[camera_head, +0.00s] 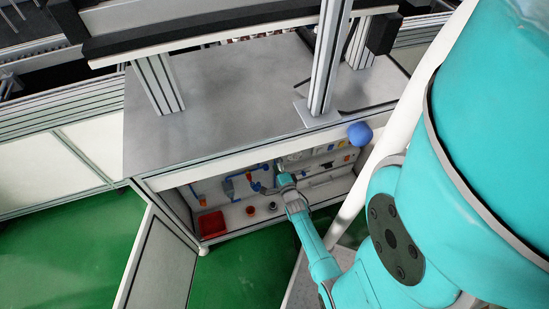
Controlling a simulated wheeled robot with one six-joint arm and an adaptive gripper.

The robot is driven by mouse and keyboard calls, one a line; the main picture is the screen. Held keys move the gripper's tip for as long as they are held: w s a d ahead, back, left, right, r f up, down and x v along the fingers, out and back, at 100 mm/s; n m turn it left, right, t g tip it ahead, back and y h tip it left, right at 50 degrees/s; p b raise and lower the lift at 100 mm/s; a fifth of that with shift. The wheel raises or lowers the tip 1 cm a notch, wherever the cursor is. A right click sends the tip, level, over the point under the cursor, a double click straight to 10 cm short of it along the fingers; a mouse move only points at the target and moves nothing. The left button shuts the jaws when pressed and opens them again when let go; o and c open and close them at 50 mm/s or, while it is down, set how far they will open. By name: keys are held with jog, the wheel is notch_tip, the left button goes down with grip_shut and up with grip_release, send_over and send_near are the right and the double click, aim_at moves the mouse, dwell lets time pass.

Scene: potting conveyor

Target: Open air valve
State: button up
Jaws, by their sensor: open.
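My gripper (262,187) is small and dark in this view. It reaches into the open cabinet (165,183) under the grey worktop, in front of the panel inside. It is open, and I see nothing held in it. Blue fittings (229,188) sit on the back panel to the left of my gripper, with more blue and orange parts close around it. The air valve appears to be among these fittings, but I cannot tell which part is its handle or how it is turned. My arm's end hides part of the panel, and contact is too small to tell.
A red bin (211,224) and small round items (250,211) stand on the cabinet floor. An open white door (160,262) stands at the left. The grey worktop (230,88) with metal posts is above. Green floor is free at left.

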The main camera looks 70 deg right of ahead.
jog(key=v, duration=0.9)
jog(key=shift+s+a, duration=0.15)
jog(key=shift+s, duration=0.05)
jog(key=s+a+r+n+t+y, duration=0.25)
jog(key=a+r+n, duration=0.3)
jog(key=a, duration=0.55)
jog(key=s+a+r+n+t+y, duration=0.1)
jog(key=a+r+n+y, duration=0.3)
jog(key=a+n, duration=0.5)
jog(key=s+a+r+n+y, duration=0.3)
jog(key=a+r+n, duration=0.3)
jog(key=r, duration=0.4)
jog(key=s+a+r+n+y, duration=0.4)
jog(key=s+a+r+n, duration=0.2)
jog(key=r, duration=0.4)
jog(key=shift+a+r+n, duration=0.4)
jog(key=shift+a+n, duration=0.3)
jog(key=shift+n, duration=0.05)
